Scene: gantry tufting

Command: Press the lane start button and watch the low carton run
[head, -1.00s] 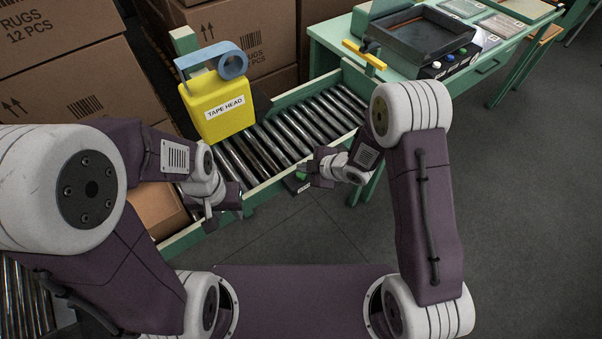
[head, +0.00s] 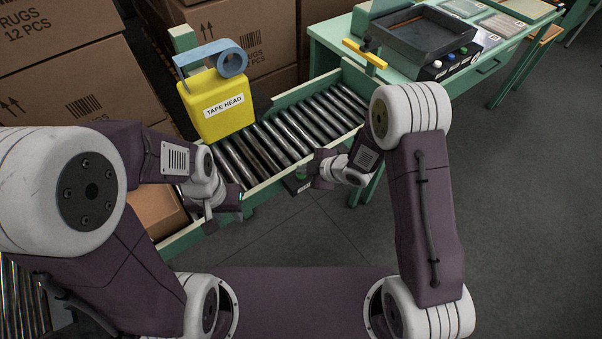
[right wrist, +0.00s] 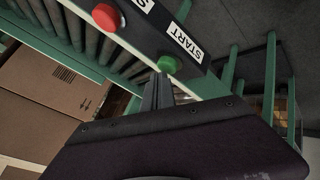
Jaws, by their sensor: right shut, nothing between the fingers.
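The green START button (right wrist: 169,65) sits on a dark button box beside the roller lane, next to a red STOP button (right wrist: 106,16). My right gripper (right wrist: 158,84) is shut and empty, its tips just by the green button; I cannot tell whether they touch it. In the head view my right gripper (head: 304,177) is at the lane's near side and partly covers the box. A brown carton (head: 155,212) is at the left end of the lane, partly hidden by my left arm. My left gripper (head: 225,205) hangs over the lane's near rail; its finger gap is unclear.
A yellow tape head (head: 215,107) stands over the roller lane (head: 270,143). The rollers right of it are bare. A green table (head: 330,36) at the back right holds a dark tray (head: 415,38) and a button panel. Large cartons (head: 60,55) are stacked behind. Floor at right is clear.

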